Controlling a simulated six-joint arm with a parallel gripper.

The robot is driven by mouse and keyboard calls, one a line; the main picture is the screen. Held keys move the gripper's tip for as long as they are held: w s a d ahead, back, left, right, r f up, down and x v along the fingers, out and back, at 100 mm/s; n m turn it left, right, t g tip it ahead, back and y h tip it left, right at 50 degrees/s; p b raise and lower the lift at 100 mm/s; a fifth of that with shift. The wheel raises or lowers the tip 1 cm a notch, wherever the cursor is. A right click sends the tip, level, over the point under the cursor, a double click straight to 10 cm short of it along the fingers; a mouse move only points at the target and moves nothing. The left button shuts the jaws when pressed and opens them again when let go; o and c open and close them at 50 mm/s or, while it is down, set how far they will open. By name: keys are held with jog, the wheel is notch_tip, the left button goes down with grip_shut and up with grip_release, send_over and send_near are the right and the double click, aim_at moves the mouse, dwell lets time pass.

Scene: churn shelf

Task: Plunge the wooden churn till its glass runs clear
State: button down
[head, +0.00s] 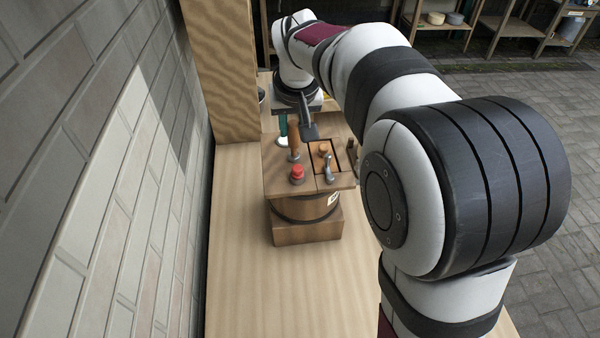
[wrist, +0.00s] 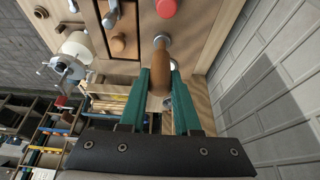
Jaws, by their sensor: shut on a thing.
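The wooden churn (head: 303,231) stands upright on a pale wooden bench, a dark-banded barrel on a square base under a flat wooden top. Its plunger handle (head: 294,136), a turned brown wooden grip, rises from the left part of the top. My gripper (wrist: 160,75) is shut on this handle, which shows between the teal fingers in the wrist view (wrist: 160,68). A red knob (head: 297,173) sits on the top's near side. A small pale patch (head: 333,198) shows on the barrel's right side; I cannot tell whether it is the glass or its state.
A hatch with an orange-brown wooden knob (head: 325,149) and a metal lever (head: 328,168) lie right of the handle. A wooden post (head: 222,70) and a grey brick wall (head: 110,170) stand left. The bench (head: 270,300) is clear on the near side. Shelves stand behind.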

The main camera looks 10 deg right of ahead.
jog(key=shift+r, duration=1.45)
jog(key=shift+f, duration=2.65)
